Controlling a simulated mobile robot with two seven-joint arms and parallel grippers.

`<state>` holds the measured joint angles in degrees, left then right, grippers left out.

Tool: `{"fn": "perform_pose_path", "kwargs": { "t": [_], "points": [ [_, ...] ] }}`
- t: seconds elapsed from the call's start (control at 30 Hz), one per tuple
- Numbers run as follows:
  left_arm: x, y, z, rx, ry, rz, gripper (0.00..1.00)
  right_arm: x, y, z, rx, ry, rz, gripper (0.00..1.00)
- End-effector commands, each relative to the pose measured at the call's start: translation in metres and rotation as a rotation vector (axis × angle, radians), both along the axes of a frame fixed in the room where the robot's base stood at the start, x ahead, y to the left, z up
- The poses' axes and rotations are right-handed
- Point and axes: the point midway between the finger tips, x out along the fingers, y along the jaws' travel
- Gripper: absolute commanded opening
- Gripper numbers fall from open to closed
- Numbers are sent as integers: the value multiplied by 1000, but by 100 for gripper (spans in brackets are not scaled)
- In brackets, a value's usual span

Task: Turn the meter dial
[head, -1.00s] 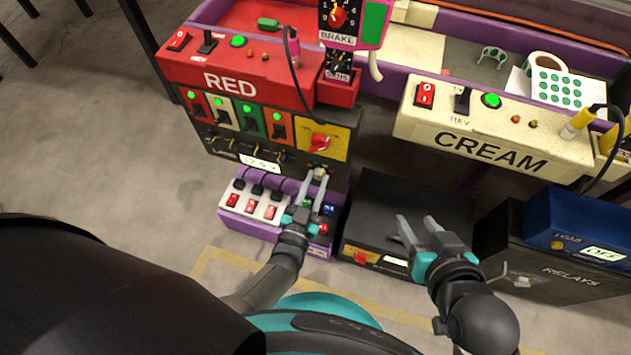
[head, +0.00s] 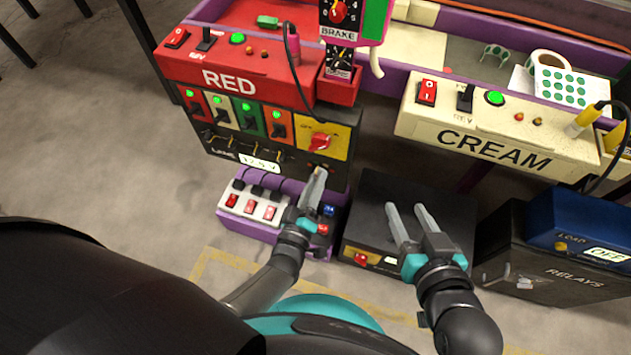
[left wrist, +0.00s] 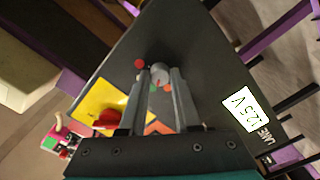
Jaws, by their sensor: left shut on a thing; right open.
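The meter dial (left wrist: 160,75) is a small round grey knob on the dark panel, seen in the left wrist view between my left fingertips. My left gripper (left wrist: 160,72) is shut on it, with one finger on each side. In the head view my left gripper (head: 317,172) reaches the lower right of the black panel under the red box, and its fingers mostly hide the dial. The lit meter display (head: 260,162) seems to read 12.5 V; it also shows in the left wrist view (left wrist: 246,109). My right gripper (head: 406,208) is open and empty above the black box.
A red rotary switch (head: 320,142) on a yellow plate sits just above the dial. A small red knob (left wrist: 140,64) is close beside it. The purple switch box (head: 232,218) lies below my left gripper. The black box (head: 372,187) is to the right.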

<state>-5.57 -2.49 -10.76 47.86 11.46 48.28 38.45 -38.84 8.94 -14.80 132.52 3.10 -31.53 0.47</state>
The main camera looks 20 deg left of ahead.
Motion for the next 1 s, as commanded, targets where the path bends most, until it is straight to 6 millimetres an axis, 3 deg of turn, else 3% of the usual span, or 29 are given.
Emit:
{"fn": "perform_pose_path", "kwargs": {
  "t": [0.6,1.0],
  "points": [
    [-1,0,-2,-537,22,-1,0,1,16,10,97,-160,4,50],
    [-1,-1,-2,-698,29,-1,0,0,21,15,135,-221,3,50]
  ]
}}
